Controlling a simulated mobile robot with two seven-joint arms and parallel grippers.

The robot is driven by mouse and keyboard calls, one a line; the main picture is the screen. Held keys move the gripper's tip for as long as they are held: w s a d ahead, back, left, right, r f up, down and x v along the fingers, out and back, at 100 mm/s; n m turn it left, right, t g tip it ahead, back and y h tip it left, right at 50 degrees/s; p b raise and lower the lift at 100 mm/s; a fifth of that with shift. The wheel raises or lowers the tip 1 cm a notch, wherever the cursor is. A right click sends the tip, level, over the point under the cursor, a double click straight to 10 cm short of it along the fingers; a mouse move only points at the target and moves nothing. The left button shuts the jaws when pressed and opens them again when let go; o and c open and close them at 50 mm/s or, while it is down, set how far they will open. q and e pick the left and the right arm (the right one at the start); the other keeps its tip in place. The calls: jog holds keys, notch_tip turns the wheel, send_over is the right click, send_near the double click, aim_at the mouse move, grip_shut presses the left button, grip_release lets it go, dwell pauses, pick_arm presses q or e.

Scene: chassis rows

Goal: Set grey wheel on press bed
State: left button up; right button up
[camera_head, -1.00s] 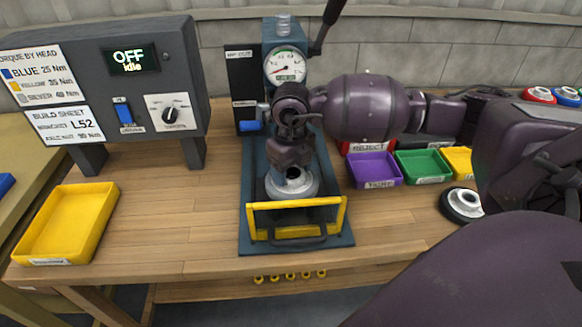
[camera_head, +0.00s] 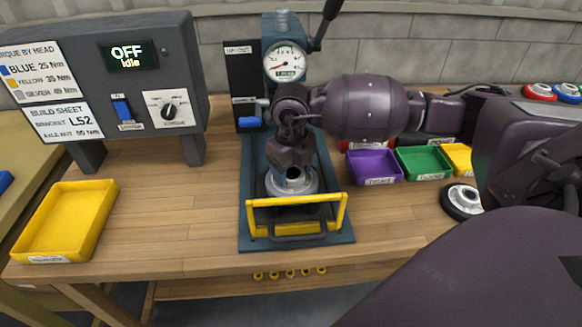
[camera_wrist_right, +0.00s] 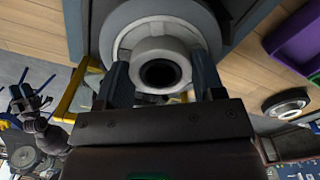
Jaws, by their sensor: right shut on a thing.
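The grey wheel (camera_head: 301,187) is a round disc with a raised pale hub, over the press bed (camera_head: 257,190) of the blue press and behind its yellow guard. My right gripper (camera_head: 292,172) reaches down from above and is shut on its hub. In the right wrist view the grey wheel (camera_wrist_right: 122,47) lies flat, its hub between my right gripper's fingers (camera_wrist_right: 160,82). I cannot tell whether its underside touches the bed. A dark hand with blue finger-like parts, apparently my left gripper (camera_wrist_right: 30,105), shows at the left of that view; its opening is unclear.
The yellow guard (camera_head: 296,201) stands in front of the bed. A dark-rimmed wheel (camera_head: 463,202) lies to the right. Purple (camera_head: 374,168) and green (camera_head: 424,164) trays are behind it. A yellow tray (camera_head: 66,222) is at left, before the torque box (camera_head: 185,75). Bench between is clear.

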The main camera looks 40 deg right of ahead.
jog(key=shift+r, duration=0.1)
jog(key=o, duration=1.2)
jog(key=shift+r, duration=0.25)
notch_tip(320, 180, up, 10)
jog(key=shift+r+p, duration=0.1)
jog(key=shift+p, duration=0.5)
jog(key=shift+s, duration=0.1)
